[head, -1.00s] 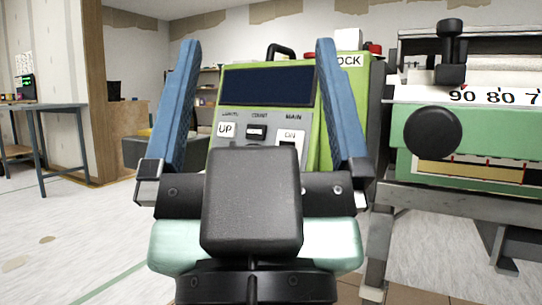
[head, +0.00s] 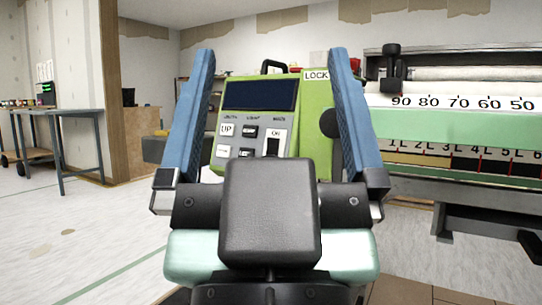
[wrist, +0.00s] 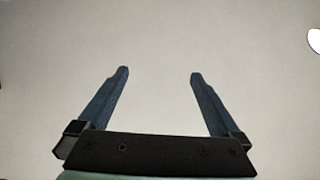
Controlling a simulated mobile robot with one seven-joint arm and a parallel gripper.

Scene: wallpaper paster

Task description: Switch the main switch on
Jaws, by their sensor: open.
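The main switch (head: 273,145) is a dark rocker on a white plate marked ON, at the right of the green control box's (head: 312,118) sloped face. Its lower part is close to the top of my gripper's body in the picture, and I cannot tell its position. My gripper (head: 270,55) is open and empty in the head view, its two blue fingers raised on either side of the control box. It appears apart from the box. In the wrist view my gripper (wrist: 158,72) is open, with only a plain pale surface ahead; the switch is not visible there.
UP and other buttons (head: 226,130) sit left of the switch, below a dark display (head: 260,95). A LOCK label (head: 316,75) is at the box's top right. The pasting machine (head: 460,125) with a number scale stands at the right. Open floor (head: 60,235) lies at the left.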

